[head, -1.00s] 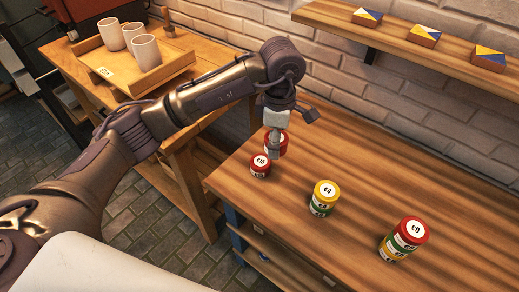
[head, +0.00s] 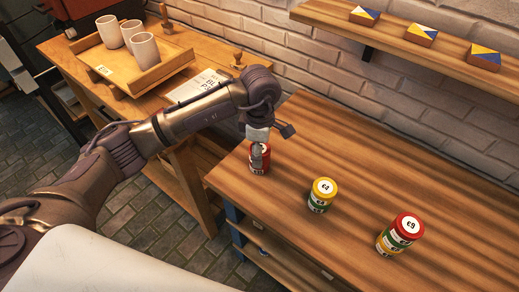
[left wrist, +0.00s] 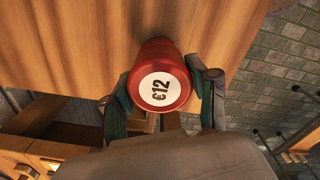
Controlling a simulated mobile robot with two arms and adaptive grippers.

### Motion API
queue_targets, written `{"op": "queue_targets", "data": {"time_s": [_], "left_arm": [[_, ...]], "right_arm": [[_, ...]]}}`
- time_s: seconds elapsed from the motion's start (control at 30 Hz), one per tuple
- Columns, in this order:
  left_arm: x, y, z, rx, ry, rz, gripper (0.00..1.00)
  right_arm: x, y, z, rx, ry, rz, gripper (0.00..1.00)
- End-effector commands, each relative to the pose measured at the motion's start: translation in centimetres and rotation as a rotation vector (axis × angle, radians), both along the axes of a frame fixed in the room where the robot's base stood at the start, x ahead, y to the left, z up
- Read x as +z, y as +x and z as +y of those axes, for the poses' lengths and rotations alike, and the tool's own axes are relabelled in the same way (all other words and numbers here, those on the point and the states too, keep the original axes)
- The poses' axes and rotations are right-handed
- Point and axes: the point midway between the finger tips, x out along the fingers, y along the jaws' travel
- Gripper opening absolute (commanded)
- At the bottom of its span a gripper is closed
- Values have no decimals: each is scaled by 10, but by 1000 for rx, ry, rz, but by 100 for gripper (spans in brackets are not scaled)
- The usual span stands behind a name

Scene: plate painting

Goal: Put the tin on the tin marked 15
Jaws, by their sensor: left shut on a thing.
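My left gripper (head: 258,146) is shut on a red tin (left wrist: 160,82) whose white lid label reads 12 in the left wrist view. In the head view the held tin is partly hidden by the fingers. It is over the spot of the red tin marked 15 (head: 257,171), at the table's left end. That tin's top is covered, and I cannot tell whether the two touch. My right gripper is not in view.
A yellow-lidded stack (head: 322,195) and a red-lidded stack (head: 400,235) stand on the wooden table (head: 350,150) to the right. A tray (head: 160,75) with white mugs sits on a side table. A wall shelf (head: 395,48) holds painted blocks.

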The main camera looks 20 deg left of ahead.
Motion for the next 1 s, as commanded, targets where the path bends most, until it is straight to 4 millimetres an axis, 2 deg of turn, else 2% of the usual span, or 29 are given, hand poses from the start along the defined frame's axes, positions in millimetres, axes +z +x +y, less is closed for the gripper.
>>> {"op": "queue_targets", "data": {"time_s": [0.03,0.17,0.47,0.57,0.6,0.73,1.0], "left_arm": [[-1,0,0,0,0,0,62],[-1,0,0,0,0,0,84],[0,0,0,1,0,0,84],[6,0,0,1,0,0,84],[7,1,0,1,0,-2,84],[29,1,0,0,1,-5,84],[87,1,0,1,0,-5,84]], "right_arm": [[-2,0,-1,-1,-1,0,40],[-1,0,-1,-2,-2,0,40],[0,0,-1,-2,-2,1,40],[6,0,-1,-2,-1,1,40],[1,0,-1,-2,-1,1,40],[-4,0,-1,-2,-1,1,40],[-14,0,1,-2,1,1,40]]}}
